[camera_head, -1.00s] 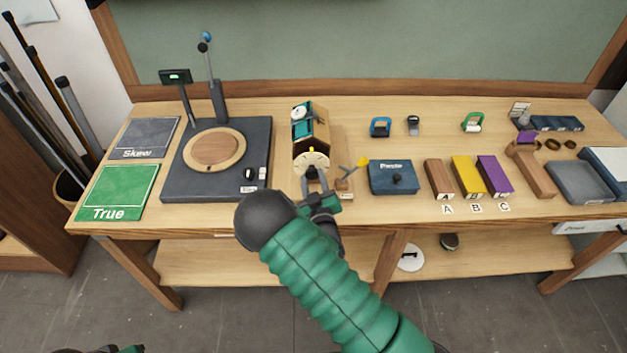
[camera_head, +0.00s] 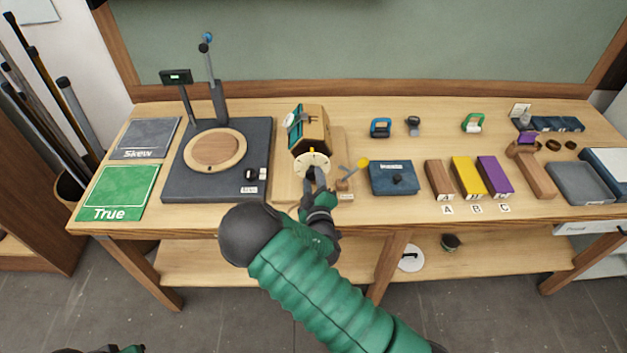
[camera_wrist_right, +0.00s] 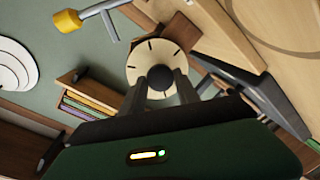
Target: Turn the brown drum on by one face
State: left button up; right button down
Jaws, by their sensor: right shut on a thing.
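The brown drum (camera_head: 315,125) sits on its stand on the bench, with a teal panel on its left side. A cream dial (camera_head: 313,158) with black marks is on its front end. In the right wrist view the dial (camera_wrist_right: 140,60) faces me, with a dark knob (camera_wrist_right: 160,77) at its centre and a bit of the brown drum (camera_wrist_right: 182,36) behind. My right gripper (camera_head: 316,182) is shut on the knob; its fingers lie on either side of it in the right wrist view. Only a dark and green bit of my left arm shows at the bottom left; its jaws are hidden.
A yellow-tipped lever (camera_head: 362,163) stands just right of the dial. A blue box (camera_head: 393,178) is further right, then brown, yellow and purple blocks. The dark base (camera_head: 195,186) with a round wooden disc is to the left. The bench's front edge runs under my right forearm.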

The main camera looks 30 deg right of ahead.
jog(key=shift+a+f+n, duration=0.15)
jog(key=shift+f+n, duration=0.05)
jog(key=shift+n, duration=0.5)
dwell(0.3)
jog(key=c, duration=1.1)
grip_release()
jog(key=shift+c, duration=0.2)
jog(key=shift+o, duration=1.2)
jog(key=shift+w, duration=0.1)
jog(key=shift+r, duration=0.1)
